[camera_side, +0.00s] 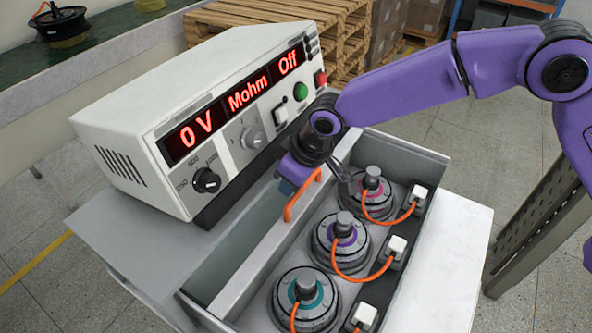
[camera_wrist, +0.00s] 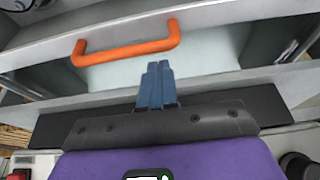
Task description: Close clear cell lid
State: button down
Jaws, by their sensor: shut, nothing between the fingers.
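The clear cell lid (camera_side: 248,243) shows as a pale, see-through panel with a light frame on the instrument side of the cell (camera_side: 432,152). It looks raised and open, and the motors in the cell are uncovered. Its orange handle (camera_side: 302,195) is on the frame's long edge. The handle also shows in the wrist view (camera_wrist: 125,50), above and left of my fingertips. My gripper (camera_side: 286,187) is shut and empty, on the instrument side of the handle. Its blue fingers (camera_wrist: 157,68) are together in the wrist view, apart from the handle in that picture.
Three hub motors (camera_side: 341,243) with orange leads sit in the cell beside white connectors (camera_side: 397,248). A test instrument (camera_side: 190,105) reading "0 V", "Mohm" and "Off" stands close on the left. Wooden pallets (camera_side: 265,25) are behind. A bare white surface (camera_side: 450,250) lies right of the cell.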

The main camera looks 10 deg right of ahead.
jog(key=shift+x, duration=0.95)
jog(key=s+d, duration=1.7)
jog(key=shift+s+d, duration=0.35)
jog(key=shift+f, duration=0.1)
